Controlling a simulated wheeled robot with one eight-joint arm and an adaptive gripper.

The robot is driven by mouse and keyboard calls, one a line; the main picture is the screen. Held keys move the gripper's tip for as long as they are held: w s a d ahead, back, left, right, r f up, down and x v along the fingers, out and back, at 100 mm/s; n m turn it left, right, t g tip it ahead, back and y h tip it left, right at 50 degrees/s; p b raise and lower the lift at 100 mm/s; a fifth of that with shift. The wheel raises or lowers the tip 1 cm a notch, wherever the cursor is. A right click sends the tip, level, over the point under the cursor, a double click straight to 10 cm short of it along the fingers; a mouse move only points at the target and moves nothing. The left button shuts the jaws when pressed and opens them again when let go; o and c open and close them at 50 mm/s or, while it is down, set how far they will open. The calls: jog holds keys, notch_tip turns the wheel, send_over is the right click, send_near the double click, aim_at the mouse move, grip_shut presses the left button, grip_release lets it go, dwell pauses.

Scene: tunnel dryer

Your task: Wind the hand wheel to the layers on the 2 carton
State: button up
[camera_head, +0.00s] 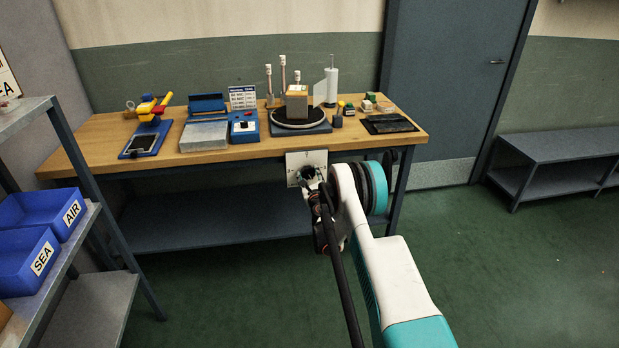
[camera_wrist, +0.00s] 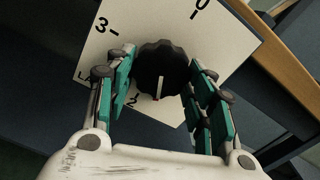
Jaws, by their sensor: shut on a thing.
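A pale dial plate (camera_wrist: 222,42) is fixed under the front edge of the bench. It also shows in the head view (camera_head: 294,160). A black ribbed hand wheel (camera_wrist: 161,64) sits at its middle with a white pointer line. The plate reads 3 at upper left, 0 at top right and a partly covered 2 below. The pointer is directed downward in the wrist view, close to the 2. My gripper (camera_wrist: 160,72) is shut on the hand wheel, one finger on each side. A brown carton (camera_head: 297,103) stands on the turntable (camera_head: 300,127); any number on it is unreadable.
The wooden bench (camera_head: 100,160) also holds a blue control box (camera_head: 244,127), a sign card (camera_head: 242,97) and a dark tray (camera_head: 388,124). A shelf rack with blue bins (camera_head: 25,262) stands at left.

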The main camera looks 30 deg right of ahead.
jog(key=shift+m, duration=0.6)
dwell(1.2)
jog(key=o, duration=1)
jog(key=shift+o, duration=0.2)
jog(key=v, duration=0.7)
jog(key=shift+s, duration=0.25)
jog(key=shift+a, duration=0.15)
